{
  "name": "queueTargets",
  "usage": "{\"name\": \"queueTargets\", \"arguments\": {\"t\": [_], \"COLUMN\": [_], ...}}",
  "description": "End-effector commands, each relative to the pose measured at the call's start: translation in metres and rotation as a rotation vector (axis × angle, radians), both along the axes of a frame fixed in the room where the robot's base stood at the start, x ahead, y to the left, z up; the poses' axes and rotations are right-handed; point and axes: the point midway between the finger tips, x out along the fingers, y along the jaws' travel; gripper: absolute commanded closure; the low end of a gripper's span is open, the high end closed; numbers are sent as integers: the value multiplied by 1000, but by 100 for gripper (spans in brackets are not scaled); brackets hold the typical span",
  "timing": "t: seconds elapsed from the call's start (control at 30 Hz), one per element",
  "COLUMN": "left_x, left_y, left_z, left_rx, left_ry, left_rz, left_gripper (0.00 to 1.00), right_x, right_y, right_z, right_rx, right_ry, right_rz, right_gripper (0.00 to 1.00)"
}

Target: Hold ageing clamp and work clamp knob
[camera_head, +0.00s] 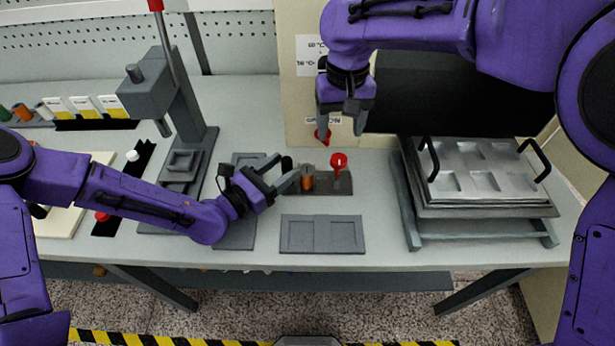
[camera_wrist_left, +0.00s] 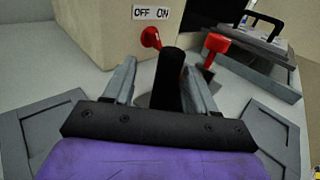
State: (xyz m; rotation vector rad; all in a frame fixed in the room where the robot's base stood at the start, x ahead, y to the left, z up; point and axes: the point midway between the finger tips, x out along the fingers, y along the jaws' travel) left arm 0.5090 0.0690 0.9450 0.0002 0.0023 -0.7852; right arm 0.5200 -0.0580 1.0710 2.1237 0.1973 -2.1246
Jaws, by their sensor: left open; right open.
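A dark clamp base (camera_head: 335,191) sits mid-bench, bearing a copper-coloured cylinder (camera_head: 307,181) and a red knob (camera_head: 338,160), which also shows in the left wrist view (camera_wrist_left: 216,43). A black upright post or handle (camera_head: 287,164) stands at its left end. My left gripper (camera_head: 283,171) is open, its fingers either side of this black post (camera_wrist_left: 168,78); I cannot tell whether they touch it. The copper cylinder is mostly hidden in the wrist view. My right gripper (camera_head: 342,130) is open and empty, pointing down above and behind the red knob, near the cabinet front.
A red switch (camera_wrist_left: 151,38) is on the cabinet (camera_wrist_left: 85,35) under an OFF/ON label. A grey two-part tray (camera_head: 322,248) lies in front of the clamp. A press (camera_head: 185,100) stands left, and a handled plate fixture (camera_head: 480,212) right. Bench between clamp and fixture is clear.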

Motion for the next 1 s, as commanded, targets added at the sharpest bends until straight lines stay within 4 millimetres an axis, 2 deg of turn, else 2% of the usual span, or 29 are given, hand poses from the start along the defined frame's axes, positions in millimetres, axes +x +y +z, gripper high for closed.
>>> {"name": "queueTargets", "arguments": {"t": [0.17, 0.5, 0.63, 1.0], "left_x": [-7, -48, -55, -56], "left_y": [9, 51, 56, 57], "left_z": [0, 0, 0, 0], "left_rx": [0, 0, -1, -1], "left_ry": [0, 0, 1, 1], "left_rz": [2, 2, 1, 0], "left_gripper": [43, 43, 43, 43], "right_x": [0, 0, 0, 0], "right_y": [0, 0, 0, 0], "right_z": [0, 0, 0, 0], "right_rx": [0, 0, 0, 0], "right_ry": [0, 0, 0, 0], "right_rz": [0, 0, 0, 0], "right_gripper": [35, 35, 35, 35]}}
